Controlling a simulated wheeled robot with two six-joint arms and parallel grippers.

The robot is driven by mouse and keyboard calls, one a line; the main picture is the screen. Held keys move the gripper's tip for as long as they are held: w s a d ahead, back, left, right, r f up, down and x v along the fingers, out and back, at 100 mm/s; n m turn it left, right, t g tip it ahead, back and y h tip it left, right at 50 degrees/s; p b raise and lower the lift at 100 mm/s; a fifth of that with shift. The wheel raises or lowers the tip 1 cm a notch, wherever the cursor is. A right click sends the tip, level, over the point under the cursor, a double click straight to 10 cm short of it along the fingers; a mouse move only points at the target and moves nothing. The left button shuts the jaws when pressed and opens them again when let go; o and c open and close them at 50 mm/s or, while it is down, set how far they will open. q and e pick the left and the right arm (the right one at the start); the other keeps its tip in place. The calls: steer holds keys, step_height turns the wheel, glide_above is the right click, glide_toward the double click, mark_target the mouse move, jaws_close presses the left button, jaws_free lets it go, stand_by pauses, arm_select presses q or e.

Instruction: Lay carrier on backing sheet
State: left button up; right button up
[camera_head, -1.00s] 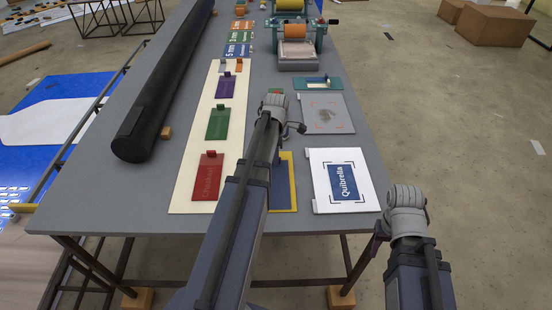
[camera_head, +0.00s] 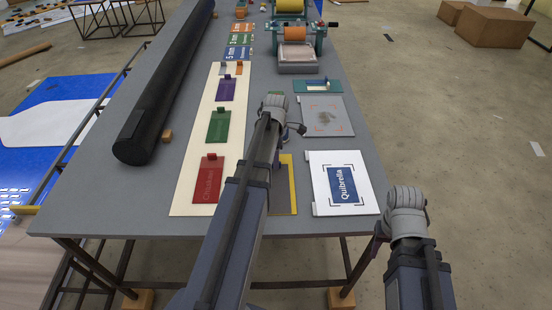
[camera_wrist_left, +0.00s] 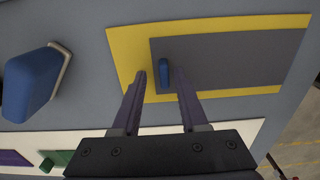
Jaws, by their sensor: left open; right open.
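A dark grey rectangular plate (camera_wrist_left: 235,62) with an upright blue tab (camera_wrist_left: 164,76) lies on a yellow sheet (camera_wrist_left: 125,50); I take the plate as the carrier. My left gripper (camera_wrist_left: 161,75) is open, its two fingers on either side of the tab; contact cannot be told. In the head view, my left wrist (camera_head: 275,108) hides much of that plate, and the yellow edge (camera_head: 291,180) shows beside the arm. A white sheet (camera_head: 322,205) with a blue "Quibrella" panel (camera_head: 344,184) lies to the right. My right gripper (camera_head: 408,200) is open, off the table's right edge.
A pale strip (camera_head: 185,195) holds red (camera_head: 207,180), green (camera_head: 218,126) and purple (camera_head: 226,90) tabbed plates. A grey panel (camera_head: 338,128) with corner marks lies behind the white sheet. A black roll (camera_head: 165,85) is left, a roller machine (camera_head: 297,45) behind. A blue rounded object (camera_wrist_left: 30,85) is near the left gripper.

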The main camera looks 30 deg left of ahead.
arm_select(q)
step_height(320, 180, up, 11)
steer(key=p, duration=1)
steer(key=s+d+m, duration=0.5)
steer(key=d+m, duration=0.4)
steer(key=d, duration=0.1)
steer(key=s+d+m, duration=0.5)
steer(key=d+m, duration=0.4)
steer(key=d, duration=0.1)
steer(key=s+d+m+y, duration=0.1)
steer(key=s+d+m, duration=0.4)
steer(key=d+m, duration=0.5)
steer(key=shift+s, duration=0.3)
steer(key=shift+d, duration=0.1)
step_height(320, 180, down, 6)
steer(key=b, duration=0.6)
